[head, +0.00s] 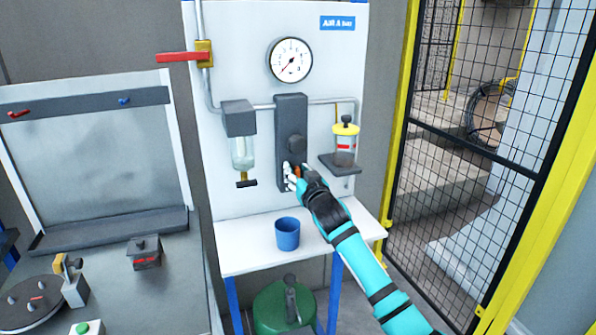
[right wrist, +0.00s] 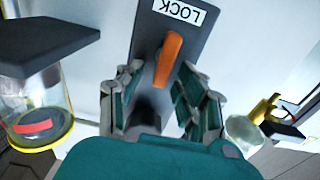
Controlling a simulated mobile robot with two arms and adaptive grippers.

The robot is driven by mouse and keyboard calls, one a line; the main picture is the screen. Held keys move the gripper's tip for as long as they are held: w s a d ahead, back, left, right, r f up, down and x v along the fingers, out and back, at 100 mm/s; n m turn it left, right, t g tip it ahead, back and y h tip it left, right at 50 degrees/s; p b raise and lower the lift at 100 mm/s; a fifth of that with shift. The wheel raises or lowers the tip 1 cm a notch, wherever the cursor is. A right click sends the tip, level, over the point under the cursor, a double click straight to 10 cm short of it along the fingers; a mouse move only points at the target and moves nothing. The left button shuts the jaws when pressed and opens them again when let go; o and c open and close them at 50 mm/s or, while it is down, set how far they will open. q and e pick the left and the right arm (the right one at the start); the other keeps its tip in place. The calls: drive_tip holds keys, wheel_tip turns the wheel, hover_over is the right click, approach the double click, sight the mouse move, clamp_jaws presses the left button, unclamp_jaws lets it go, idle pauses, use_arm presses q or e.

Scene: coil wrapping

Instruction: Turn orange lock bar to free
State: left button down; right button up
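The orange lock bar (right wrist: 168,60) shows in the right wrist view on a dark grey panel, just past a white LOCK label (right wrist: 179,11) that appears upside down. The bar lies roughly along the panel's length, slightly tilted. In the head view only a small bit of orange (head: 298,170) shows, low on the panel. My right gripper (right wrist: 160,85) is open, with one finger on each side of the bar and a gap to it on both sides. In the head view this gripper (head: 294,177) is at the panel's lower end and hides most of the bar. My left gripper is out of view.
The dark panel (head: 291,110) carries a round knob above my gripper. A clear filter bowl (head: 243,153) hangs left of it, and a yellow-topped jar (head: 345,140) stands on a shelf at right. A blue cup (head: 287,234) stands on the white table (head: 240,258) below.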

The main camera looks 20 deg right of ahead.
clamp_jaws()
idle(0.5)
drive_tip(key=n, duration=0.2)
drive_tip(key=n+p, duration=0.1)
drive_tip(key=shift+a+n, duration=0.35)
drive_tip(key=shift+n, duration=0.05)
drive_tip(key=shift+a+f+n+p, duration=0.25)
drive_tip(key=shift+f+n+p, duration=0.2)
drive_tip(key=shift+n, duration=1.9)
drive_tip(key=shift+a+f+n+p, duration=0.25)
drive_tip(key=shift+n+p, duration=0.2)
drive_tip(key=shift+n, duration=1.95)
drive_tip(key=shift+a+f+n+p, duration=0.2)
drive_tip(key=shift+f+n+p, duration=0.25)
drive_tip(key=shift+n, duration=1.9)
